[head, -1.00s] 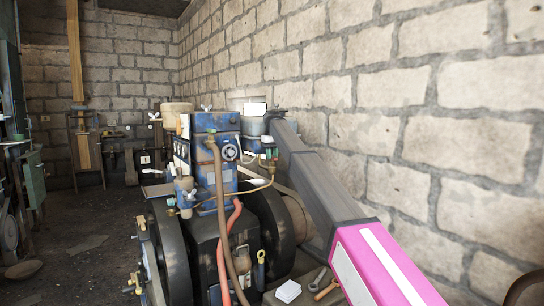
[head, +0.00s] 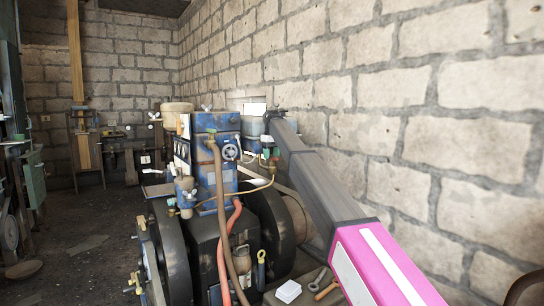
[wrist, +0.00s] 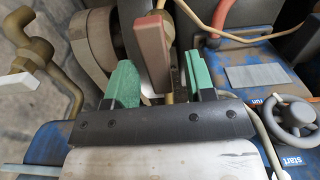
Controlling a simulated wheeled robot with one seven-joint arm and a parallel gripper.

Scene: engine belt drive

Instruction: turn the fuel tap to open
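A flat red-brown lever (wrist: 153,50), which looks like the fuel tap's handle, stands up between the two green fingers of my gripper (wrist: 160,82) in the wrist view. The fingers are apart, with a gap on both sides of the lever, so my gripper is open around it. In the head view, my gripper (head: 270,157) is small, at the right side of the blue engine block (head: 215,175).
A grey handwheel (wrist: 297,118) with "start" and "run" labels sits right of my gripper. A brass pipe fitting (wrist: 40,52) is at the left. A brown hose (head: 221,215) and black flywheel (head: 270,215) are close to the engine. The stone wall (head: 430,130) bounds the right side.

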